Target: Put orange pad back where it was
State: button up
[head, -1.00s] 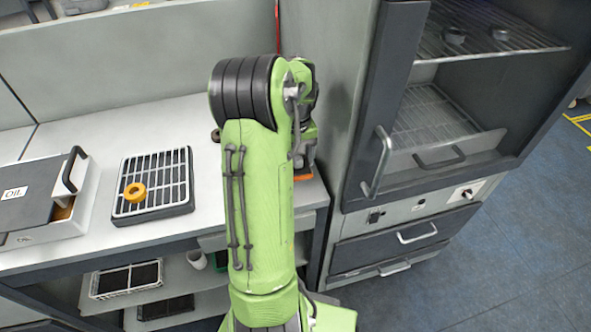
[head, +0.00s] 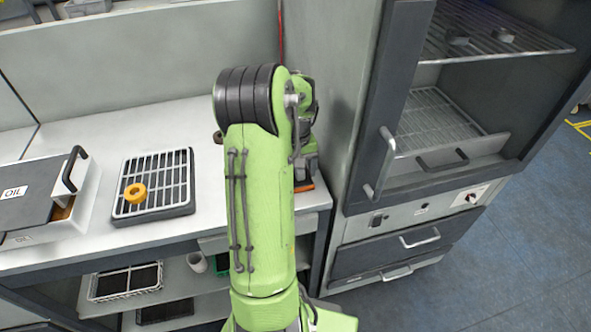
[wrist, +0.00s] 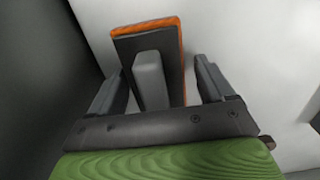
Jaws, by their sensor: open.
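The orange pad (wrist: 149,40) is a dark block with an orange edge and a grey upright grip (wrist: 150,80). It stands on the white surface in the wrist view. In the head view only its orange edge (head: 304,187) shows, at the right end of the counter beside the tall cabinet. My gripper (wrist: 160,70) is open, with one finger on each side of the grey grip and gaps on both sides. In the head view my arm hides most of the gripper and the pad.
An oil box (head: 35,198) with a handle stands further left. The tall cabinet (head: 350,120) with wire racks is close on the right. Shelves run below.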

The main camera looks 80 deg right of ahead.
jog(key=shift+s+f, duration=0.15)
jog(key=shift+s, duration=0.15)
jog(key=r+p, duration=0.1)
jog(key=r, duration=0.3)
jog(key=r+p, duration=0.1)
jog(key=r, duration=0.3)
jog(key=r+p, duration=0.1)
jog(key=r, duration=0.3)
jog(key=shift+w+d+r+p, duration=0.1)
jog(key=shift+d+r+p, duration=0.2)
jog(key=shift+r+p, duration=0.1)
jog(key=shift+f, duration=0.1)
jog(key=w+a+r+n+t+h, duration=0.1)
jog(key=w+a+r+n, duration=0.25)
jog(key=w+a, duration=0.6)
jog(key=w+a+r+n+t, duration=0.2)
jog(key=w+a+r, duration=0.4)
jog(key=a, duration=0.7)
jog(key=s+a+n+t+p, duration=0.1)
jog(key=s+a+n, duration=0.2)
jog(key=a, duration=0.6)
jog(key=s+a+n+t, duration=0.1)
jog(key=s+a+n, duration=0.2)
jog(key=a, duration=0.5)
jog(key=shift+s+a+t+y+p, duration=0.15)
jog(key=shift+a+t+y+p, duration=0.15)
jog(key=shift+a+y+p, duration=0.1)
